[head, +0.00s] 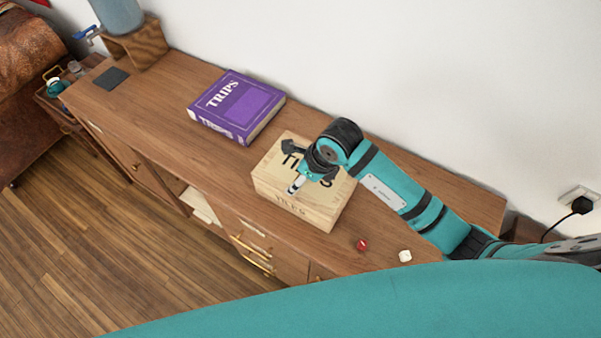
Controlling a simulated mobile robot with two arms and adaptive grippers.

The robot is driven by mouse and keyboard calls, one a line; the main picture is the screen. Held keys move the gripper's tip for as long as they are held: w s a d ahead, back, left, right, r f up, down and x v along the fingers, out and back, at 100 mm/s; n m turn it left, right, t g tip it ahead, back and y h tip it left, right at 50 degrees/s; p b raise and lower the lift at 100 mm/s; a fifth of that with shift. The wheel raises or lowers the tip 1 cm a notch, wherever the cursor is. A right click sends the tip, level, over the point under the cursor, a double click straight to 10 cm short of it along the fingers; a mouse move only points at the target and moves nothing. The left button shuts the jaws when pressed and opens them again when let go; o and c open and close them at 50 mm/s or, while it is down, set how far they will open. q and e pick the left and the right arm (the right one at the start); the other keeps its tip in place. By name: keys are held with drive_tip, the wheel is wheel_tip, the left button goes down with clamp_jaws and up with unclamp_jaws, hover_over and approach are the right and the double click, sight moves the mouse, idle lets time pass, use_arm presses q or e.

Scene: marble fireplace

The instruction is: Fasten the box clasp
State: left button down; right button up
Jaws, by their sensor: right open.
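The light wooden box (318,210) marked "TILES" sits on the brown sideboard with its lid down. My right arm comes in from the right and reaches over the box. My right gripper (295,187) is over the box's top near its front edge, pointing down; it looks small here and holds nothing that I can see. The clasp cannot be made out at this size, and the gripper and arm hide part of the lid. I cannot tell whether the gripper touches the box. My left gripper is not in view.
A purple book (237,105) lies left of the box on the sideboard (150,115). A red die (362,244) and a white die (405,256) lie to its right. A wooden stand (140,45) with a blue container is at the far left. A wall runs behind.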

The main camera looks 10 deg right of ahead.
drive_tip(key=shift+f, duration=0.1)
drive_tip(key=c, duration=1.2)
drive_tip(key=shift+w+d+f+n+b, duration=0.15)
drive_tip(key=shift+n+b, duration=0.55)
drive_tip(key=shift+b, duration=0.35)
drive_tip(key=n+g+b, duration=0.1)
drive_tip(key=n+b, duration=0.3)
drive_tip(key=b, duration=0.3)
drive_tip(key=n+g+b, duration=0.2)
drive_tip(key=n+b, duration=0.3)
drive_tip(key=b, duration=0.1)
drive_tip(key=n+g+b, duration=0.2)
drive_tip(key=n+b, duration=0.3)
drive_tip(key=b, duration=0.2)
drive_tip(key=shift+w+f+y+b, duration=0.1)
drive_tip(key=shift+w+y+b, duration=0.2)
drive_tip(key=shift+w, duration=0.05)
drive_tip(key=shift+r+n+g+b, duration=0.25)
drive_tip(key=shift+n+g+b, duration=0.45)
drive_tip(key=shift+n+b, duration=0.65)
drive_tip(key=shift+h, duration=0.4)
